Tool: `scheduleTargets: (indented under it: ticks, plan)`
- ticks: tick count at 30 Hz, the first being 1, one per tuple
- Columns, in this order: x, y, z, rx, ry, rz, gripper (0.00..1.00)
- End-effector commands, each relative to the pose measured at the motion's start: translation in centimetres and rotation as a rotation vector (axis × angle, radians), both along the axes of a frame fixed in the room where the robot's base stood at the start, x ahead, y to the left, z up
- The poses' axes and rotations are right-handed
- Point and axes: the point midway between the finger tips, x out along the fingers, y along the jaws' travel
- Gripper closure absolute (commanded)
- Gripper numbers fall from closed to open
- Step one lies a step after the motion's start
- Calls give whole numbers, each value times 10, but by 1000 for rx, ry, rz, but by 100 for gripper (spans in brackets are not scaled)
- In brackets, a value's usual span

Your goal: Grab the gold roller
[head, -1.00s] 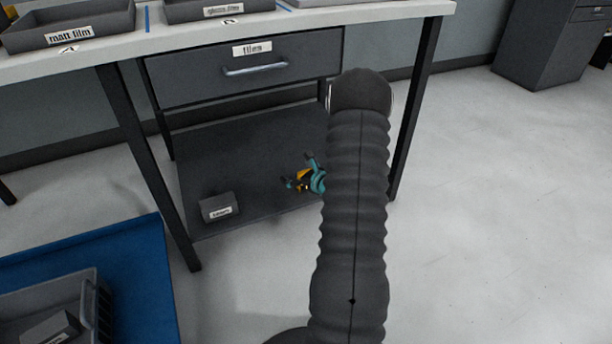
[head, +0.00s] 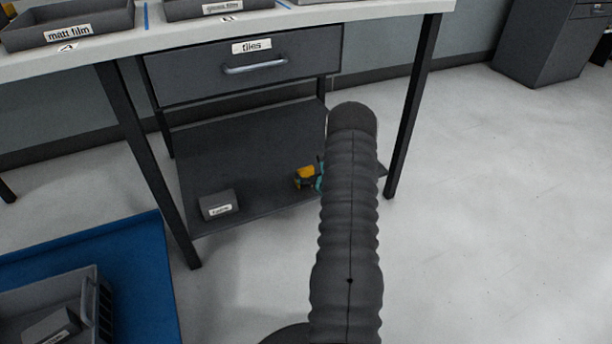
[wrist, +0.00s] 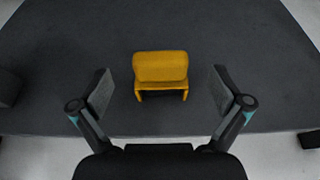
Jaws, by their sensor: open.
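The gold roller (wrist: 160,68) lies on the dark lower shelf (wrist: 70,55) under the table. In the wrist view it sits centred ahead of my gripper (wrist: 160,95), between the lines of the two fingers. The fingers are spread wide with a gap on each side, and neither touches it. In the head view the gold roller (head: 305,177) shows on the shelf (head: 250,145) just left of my arm. My gripper shows there only as a bit of teal (head: 319,178); my arm hides the rest.
A small grey labelled box (head: 218,205) stands on the shelf to the left. Table legs (head: 150,165) flank the shelf, and a drawer labelled tiles (head: 245,68) hangs above it. A blue surface with a grey bin (head: 50,300) is at lower left.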

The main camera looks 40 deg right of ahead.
Motion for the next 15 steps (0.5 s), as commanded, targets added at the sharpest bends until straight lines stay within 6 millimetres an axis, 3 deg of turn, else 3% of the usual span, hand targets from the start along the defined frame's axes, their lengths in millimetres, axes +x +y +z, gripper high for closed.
scheduleTargets:
  ticks: [8,15]
  plan:
    - [26,-6,-20,0,0,1,0]
    - [44,-11,-26,0,-1,1,0]
